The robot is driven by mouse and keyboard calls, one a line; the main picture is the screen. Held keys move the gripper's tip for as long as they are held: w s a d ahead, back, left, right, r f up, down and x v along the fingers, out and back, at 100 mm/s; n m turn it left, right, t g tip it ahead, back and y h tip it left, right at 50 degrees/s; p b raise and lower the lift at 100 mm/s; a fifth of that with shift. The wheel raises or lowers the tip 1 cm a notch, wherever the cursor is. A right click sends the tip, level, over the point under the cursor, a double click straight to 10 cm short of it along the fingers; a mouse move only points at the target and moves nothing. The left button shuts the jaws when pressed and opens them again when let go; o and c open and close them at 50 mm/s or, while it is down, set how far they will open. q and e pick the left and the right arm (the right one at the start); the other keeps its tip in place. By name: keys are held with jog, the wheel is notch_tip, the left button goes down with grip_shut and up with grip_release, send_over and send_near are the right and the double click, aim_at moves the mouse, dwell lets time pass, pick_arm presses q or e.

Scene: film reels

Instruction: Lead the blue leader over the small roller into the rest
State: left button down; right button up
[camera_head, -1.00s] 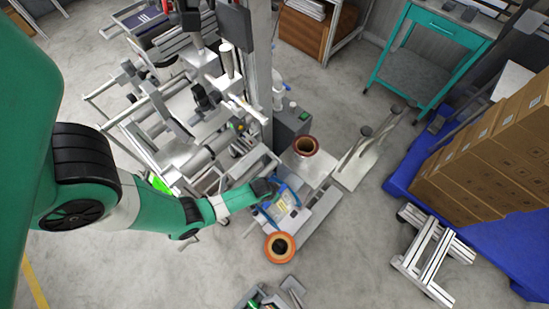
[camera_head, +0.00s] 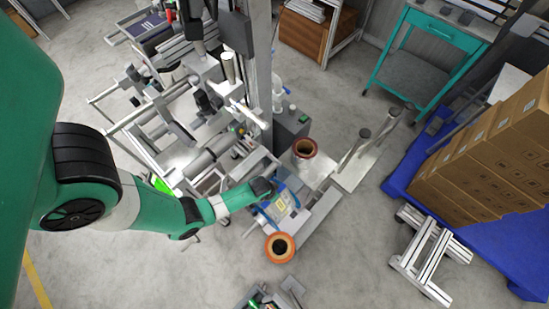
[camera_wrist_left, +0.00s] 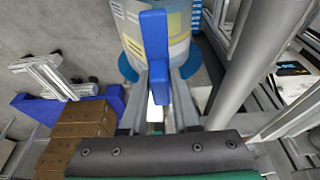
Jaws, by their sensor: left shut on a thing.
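My left gripper (camera_head: 263,190) reaches in from the left over the low front part of the machine. In the left wrist view its fingers (camera_wrist_left: 160,108) are shut on a blue strip, the blue leader (camera_wrist_left: 156,58). Behind the strip is a roll with a grey, white and yellow printed surface and blue edges (camera_wrist_left: 182,22). The same printed roll (camera_head: 283,203) shows in the head view, right beside the gripper. A grey roller (camera_head: 212,150) lies up and left of the gripper. I cannot tell the small roller or the rest apart for sure. My right gripper is not in view.
Orange-rimmed reels stand in front (camera_head: 280,247) and behind (camera_head: 304,148) the printed roll. Upright posts (camera_head: 358,148) stand at the right. A tall machine column (camera_head: 262,70) rises behind. Cartons (camera_head: 480,145) sit on a blue pallet (camera_head: 490,240).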

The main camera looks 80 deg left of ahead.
pick_arm(q)
notch_tip(320, 180, up, 10)
jog(key=s+a+p, duration=0.1)
jog(key=a+p, duration=0.1)
jog(key=p, duration=0.7)
jog(key=shift+s+a+f, duration=0.2)
jog(key=shift+s+a, duration=0.1)
jog(key=shift+a, duration=0.05)
dwell(0.5)
jog(key=shift+s+a, duration=0.45)
jog(key=shift+a, duration=0.25)
jog(key=shift+s+a, duration=0.45)
jog(key=shift+a, duration=0.25)
jog(key=shift+s+a, duration=0.45)
jog(key=shift+a, duration=0.25)
jog(key=shift+p, duration=0.3)
jog(key=shift+s+a+r+p, duration=0.2)
jog(key=shift+a+r+p, duration=0.1)
jog(key=shift+r+p, duration=0.2)
jog(key=s+a+r+p, duration=0.3)
jog(key=a+r+p, duration=0.2)
jog(key=r, duration=0.1)
jog(key=shift+s+a+r, duration=0.25)
jog(key=shift+s, duration=0.05)
